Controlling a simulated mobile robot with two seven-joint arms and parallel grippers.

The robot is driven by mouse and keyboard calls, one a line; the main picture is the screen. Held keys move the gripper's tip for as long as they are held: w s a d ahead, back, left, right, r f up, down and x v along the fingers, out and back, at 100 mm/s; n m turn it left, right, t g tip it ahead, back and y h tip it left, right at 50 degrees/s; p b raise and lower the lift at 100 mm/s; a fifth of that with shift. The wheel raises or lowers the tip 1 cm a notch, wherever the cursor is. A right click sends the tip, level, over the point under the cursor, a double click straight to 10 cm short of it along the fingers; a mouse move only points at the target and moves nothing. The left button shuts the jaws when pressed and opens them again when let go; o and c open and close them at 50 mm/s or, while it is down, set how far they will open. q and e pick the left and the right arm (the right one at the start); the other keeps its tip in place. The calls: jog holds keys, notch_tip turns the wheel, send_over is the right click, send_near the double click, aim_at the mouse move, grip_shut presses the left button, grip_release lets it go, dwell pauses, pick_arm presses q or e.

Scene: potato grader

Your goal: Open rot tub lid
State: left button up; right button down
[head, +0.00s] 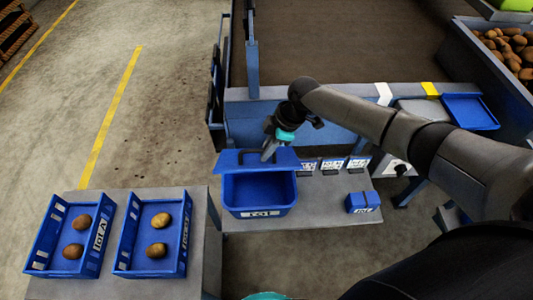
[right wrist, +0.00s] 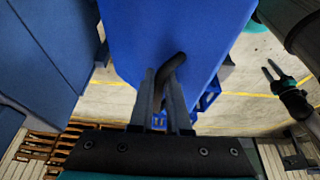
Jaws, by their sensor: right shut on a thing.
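The blue rot tub (head: 258,212), labelled ROT, stands on the grey bench with its inside in view. Its blue lid (head: 235,162) is tilted up along the tub's back edge. In the right wrist view the lid (right wrist: 190,35) fills the upper middle, with a dark curved handle (right wrist: 172,68). My right gripper (head: 267,155) is at the lid, and in the right wrist view (right wrist: 165,95) its fingers are shut on the handle. My left gripper (right wrist: 270,70) shows at the right of the right wrist view, its fingers apart and empty.
Two blue crates (head: 43,264) (head: 152,272) with potatoes stand at left. Small labelled blocks (head: 333,164) line the bench's back right, and a blue box (head: 362,202) sits at its right. A blue frame with a brown belt (head: 340,40) rises behind. Open floor lies to the left.

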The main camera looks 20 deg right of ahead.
aim_at(264, 105)
jog(key=shift+w+d+r+b, duration=0.2)
jog(key=shift+w+r, duration=0.2)
jog(key=shift+w, duration=0.25)
jog(key=shift+w+d+r+b, duration=0.2)
jog(key=shift+w+r, duration=0.15)
jog(key=shift+w, duration=0.3)
jog(key=shift+w+d+r+b, duration=0.15)
jog(key=shift+w+r+b, duration=0.05)
jog(key=shift+w+b, duration=0.3)
jog(key=shift+w+d+r+b, duration=0.25)
jog(key=shift+w+b, duration=0.1)
jog(key=shift+w, duration=0.3)
jog(key=shift+w+d+r+b, duration=0.1)
jog(key=shift+w+r+b, duration=0.1)
jog(key=shift+w+b, duration=0.3)
jog(key=shift+w+d+r+b, duration=0.15)
jog(key=shift+w+d+b, duration=0.1)
jog(key=shift+w+b, duration=0.7)
jog(key=shift+w+d+r+b, duration=0.15)
jog(key=shift+w+d+b, duration=0.05)
jog(key=shift+w+b, duration=0.7)
jog(key=w+b, duration=0.1)
jog(key=b, duration=0.2)
jog(key=w+d+b, duration=0.1)
jog(key=w+b, duration=0.1)
jog(key=b, duration=0.1)
jog(key=shift+w+f, duration=0.1)
jog(key=shift+f, duration=0.05)
